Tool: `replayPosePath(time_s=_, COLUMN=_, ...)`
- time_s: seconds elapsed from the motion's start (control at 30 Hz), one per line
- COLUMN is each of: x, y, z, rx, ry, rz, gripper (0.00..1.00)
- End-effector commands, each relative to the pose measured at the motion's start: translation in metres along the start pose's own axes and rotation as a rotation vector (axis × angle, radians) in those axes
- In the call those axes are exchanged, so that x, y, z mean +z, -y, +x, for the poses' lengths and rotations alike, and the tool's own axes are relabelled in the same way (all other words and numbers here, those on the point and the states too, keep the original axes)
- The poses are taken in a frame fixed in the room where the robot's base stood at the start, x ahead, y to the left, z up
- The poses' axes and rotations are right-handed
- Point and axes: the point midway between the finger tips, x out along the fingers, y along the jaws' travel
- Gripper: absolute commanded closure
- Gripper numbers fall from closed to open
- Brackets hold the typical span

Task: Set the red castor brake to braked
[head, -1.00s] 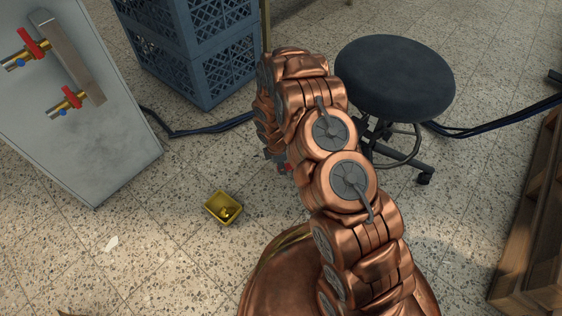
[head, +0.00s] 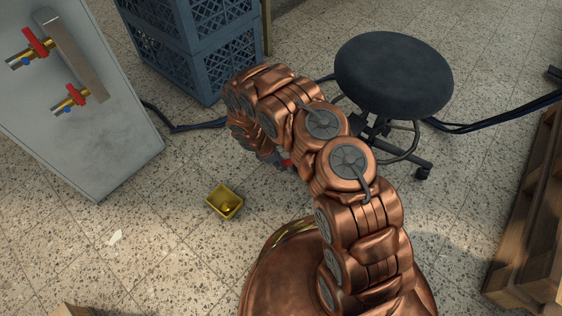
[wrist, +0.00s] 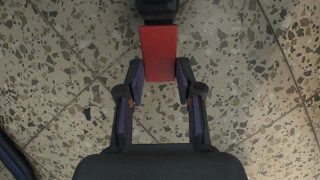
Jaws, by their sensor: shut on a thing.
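The red castor brake (wrist: 158,52) is a flat red lever at the top middle of the wrist view, joined to a black part (wrist: 158,12) at the upper edge. My gripper (wrist: 159,74) is shut on the lever, with one finger against each side. In the head view a small patch of red (head: 287,162) shows beside my copper arm, low and left of the stool (head: 393,72). My arm hides most of the gripper and the castor there.
A grey cabinet (head: 105,135) with red-handled valves stands at the left. Blue crates (head: 165,50) are stacked behind. A small yellow bin (head: 224,202) lies on the speckled floor. A wooden pallet (head: 530,215) stands at the right. Dark cables cross the floor.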

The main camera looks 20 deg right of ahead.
Motion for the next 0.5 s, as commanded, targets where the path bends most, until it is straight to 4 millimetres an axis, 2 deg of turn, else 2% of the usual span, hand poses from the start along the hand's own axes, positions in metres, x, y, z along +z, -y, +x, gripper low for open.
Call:
replayPosePath(time_s=0.1, x=-0.0065, y=-0.0027, z=0.0006, rx=0.011, ry=0.018, rz=-0.003, gripper=1.0)
replayPosePath(time_s=0.47, x=-0.0061, y=-0.0019, z=0.0003, rx=0.01, ry=0.031, rz=-0.001, gripper=1.0)
replayPosePath(time_s=0.5, x=-0.0062, y=-0.0019, z=0.0003, rx=0.01, ry=0.03, rz=-0.001, gripper=0.64)
